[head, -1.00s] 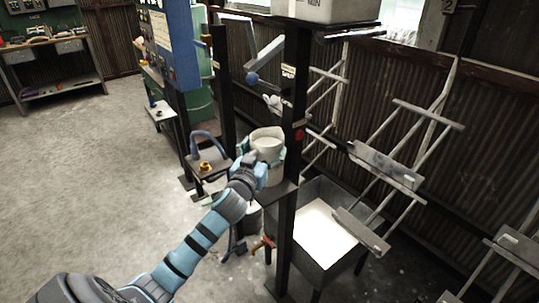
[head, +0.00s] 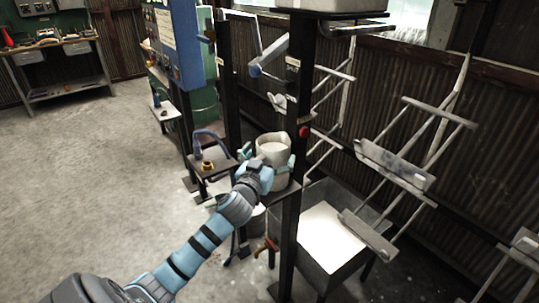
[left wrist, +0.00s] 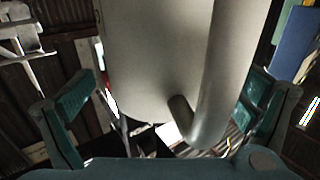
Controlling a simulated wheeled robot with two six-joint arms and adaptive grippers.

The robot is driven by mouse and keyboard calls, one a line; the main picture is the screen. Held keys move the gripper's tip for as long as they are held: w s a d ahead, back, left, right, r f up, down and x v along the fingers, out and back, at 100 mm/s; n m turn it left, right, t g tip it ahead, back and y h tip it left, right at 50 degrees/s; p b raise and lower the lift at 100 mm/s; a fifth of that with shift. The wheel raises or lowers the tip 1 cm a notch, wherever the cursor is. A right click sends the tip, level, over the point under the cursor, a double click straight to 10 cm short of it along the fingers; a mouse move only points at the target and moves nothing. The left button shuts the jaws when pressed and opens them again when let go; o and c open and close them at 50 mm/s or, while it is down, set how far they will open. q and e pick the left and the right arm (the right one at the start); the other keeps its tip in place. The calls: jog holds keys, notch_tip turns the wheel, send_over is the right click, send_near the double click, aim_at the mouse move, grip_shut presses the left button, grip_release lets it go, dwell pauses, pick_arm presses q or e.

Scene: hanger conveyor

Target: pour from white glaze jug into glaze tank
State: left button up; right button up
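The white glaze jug (head: 271,140) stands about upright on a small dark shelf beside a black post in the head view. My left gripper (head: 267,157) reaches it from the front left, with one finger on each side. In the left wrist view the jug's pale body (left wrist: 150,60) and handle (left wrist: 208,80) fill the space between the spread fingers. A gap shows beside the left finger; contact at the right finger is unclear. The glaze tank (head: 318,192), a grey open box with white liquid, stands low behind the post. My right gripper is not in view.
The black post (head: 291,215) rises between the jug and part of the tank. Hanging metal racks (head: 395,168) reach over the tank's right side. A small stand (head: 212,168) with a blue hoop is left of the jug. The floor at left is clear.

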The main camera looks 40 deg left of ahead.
pick_arm(q)
jog(key=shift+f, duration=0.15)
jog(key=v, duration=1.4)
jog(key=shift+s+a+b, duration=0.25)
jog(key=shift+s+b, duration=0.05)
jog(key=shift+b, duration=0.1)
